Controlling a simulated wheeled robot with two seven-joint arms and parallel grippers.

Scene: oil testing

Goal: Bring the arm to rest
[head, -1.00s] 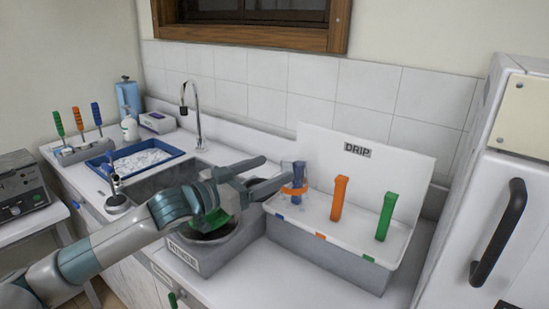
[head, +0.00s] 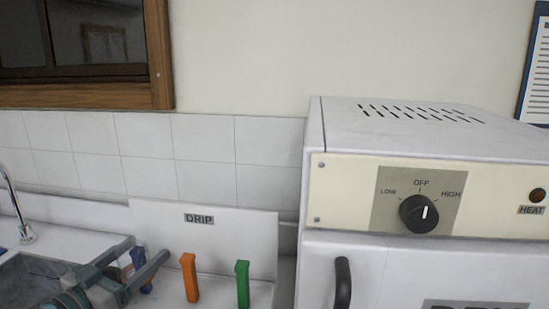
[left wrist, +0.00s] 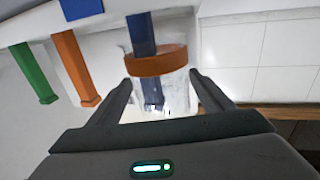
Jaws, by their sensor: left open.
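My left gripper (head: 147,252) is at the lower left of the head view, its two fingers apart and pointing right towards the drip rack. A blue peg (head: 140,260) shows between and behind the fingers. In the left wrist view the open fingers (left wrist: 160,84) stand either side of a clear container with an orange band (left wrist: 160,64). The container is around the blue peg (left wrist: 141,32). I cannot tell whether a finger touches it. Most of my left arm is below the head view. My right gripper is in neither view.
The white drip rack (head: 240,222) bears an orange peg (head: 189,278) and a green peg (head: 242,284), close right of the gripper. A white cabinet with a dial (head: 415,214) and black handle (head: 343,283) stands at right. A sink (head: 25,282) lies at left.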

